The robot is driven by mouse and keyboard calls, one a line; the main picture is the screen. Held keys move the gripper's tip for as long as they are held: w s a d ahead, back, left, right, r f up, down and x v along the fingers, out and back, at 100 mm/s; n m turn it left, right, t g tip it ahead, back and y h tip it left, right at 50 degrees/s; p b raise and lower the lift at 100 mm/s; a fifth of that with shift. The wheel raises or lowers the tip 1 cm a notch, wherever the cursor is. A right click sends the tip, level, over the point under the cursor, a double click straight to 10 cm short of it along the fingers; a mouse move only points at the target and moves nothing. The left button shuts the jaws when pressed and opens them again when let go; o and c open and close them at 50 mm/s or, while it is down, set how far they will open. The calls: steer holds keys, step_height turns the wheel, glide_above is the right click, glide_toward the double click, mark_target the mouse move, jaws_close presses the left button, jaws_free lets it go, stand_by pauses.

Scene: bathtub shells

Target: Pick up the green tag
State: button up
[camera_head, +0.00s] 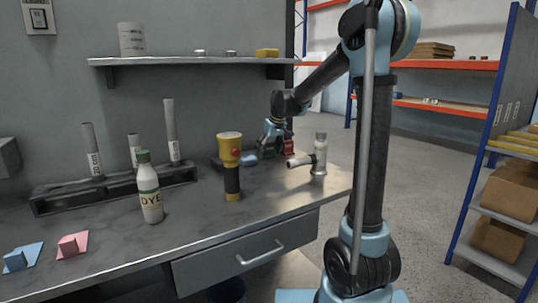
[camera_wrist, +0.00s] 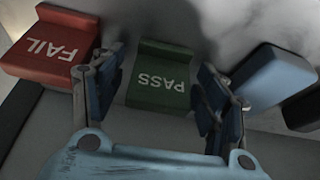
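The green tag (camera_wrist: 160,82), marked PASS, lies on the bench in the middle of the wrist view. My gripper (camera_wrist: 160,70) is open, with one finger to the left of the green tag and one to its right. Gaps show between the fingers and the tag, so neither finger clearly touches it. In the head view my gripper (camera_head: 272,140) is low over the far right part of the bench, and the green tag is mostly hidden there.
A red FAIL tag (camera_wrist: 52,48) lies close left of my gripper. A blue block (camera_wrist: 272,76) lies close right. On the bench stand a yellow flashlight (camera_head: 230,160), a grey pipe-shaped fitting (camera_head: 319,158) and a DYE bottle (camera_head: 149,190). A shelf (camera_head: 190,60) hangs above.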

steer(key=c, duration=0.8)
steer(key=shift+r, duration=0.1)
step_height(320, 180, up, 10)
steer(key=shift+f, duration=0.1)
